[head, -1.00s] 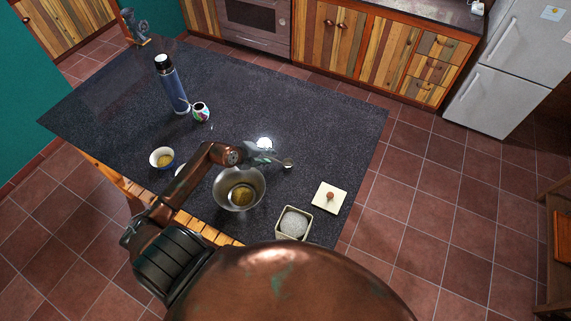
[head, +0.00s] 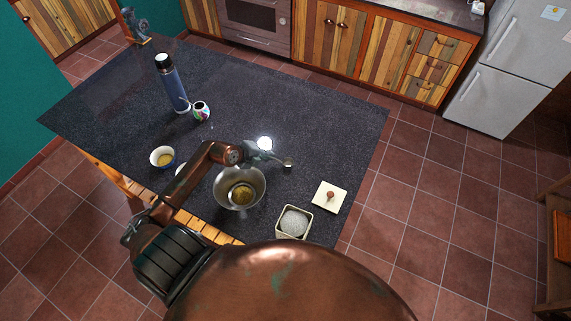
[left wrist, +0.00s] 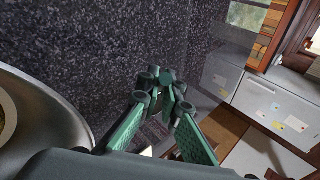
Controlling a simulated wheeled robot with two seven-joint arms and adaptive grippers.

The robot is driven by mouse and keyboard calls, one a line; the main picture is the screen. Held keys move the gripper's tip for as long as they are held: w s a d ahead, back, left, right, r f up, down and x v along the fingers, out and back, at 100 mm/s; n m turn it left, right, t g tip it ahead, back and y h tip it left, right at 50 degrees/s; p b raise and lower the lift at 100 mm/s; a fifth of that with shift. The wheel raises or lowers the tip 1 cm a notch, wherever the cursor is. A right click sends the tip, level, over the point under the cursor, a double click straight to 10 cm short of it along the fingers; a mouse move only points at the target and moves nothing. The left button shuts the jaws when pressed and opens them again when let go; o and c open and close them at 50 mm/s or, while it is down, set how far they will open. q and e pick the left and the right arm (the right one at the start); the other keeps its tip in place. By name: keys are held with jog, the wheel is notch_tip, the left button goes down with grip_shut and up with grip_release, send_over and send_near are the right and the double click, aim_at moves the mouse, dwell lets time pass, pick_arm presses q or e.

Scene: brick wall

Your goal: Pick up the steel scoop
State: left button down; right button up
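The steel scoop (head: 287,163) lies on the dark worktop, just right of the steel bowl; only its small round cup shows clearly in the head view. My left gripper (head: 275,160) reaches over the bowl, its fingertips right at the scoop's handle end. In the left wrist view the green fingers of this gripper (left wrist: 163,97) have come together at the tips. They appear closed on the thin handle, which the fingers hide. The scoop's cup cannot be made out there. My right gripper is not in view.
The steel bowl (head: 259,197) with yellowish contents stands under my left arm. A square container (head: 280,232), a cream lid (head: 327,199), a small blue-white bowl (head: 162,164), a blue flask (head: 173,88) and a patterned cup (head: 201,112) stand around.

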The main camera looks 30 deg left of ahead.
pick_arm(q)
jog(key=shift+r, duration=0.5)
notch_tip(320, 180, up, 2)
jog(key=shift+r, duration=0.2)
jog(key=s+d+r+b, duration=0.2)
jog(key=s+d+r, duration=0.1)
jog(key=s+r, duration=0.6)
jog(key=shift+s+r+b, duration=0.35)
jog(key=shift+s+b, duration=0.05)
jog(key=shift+s, duration=2)
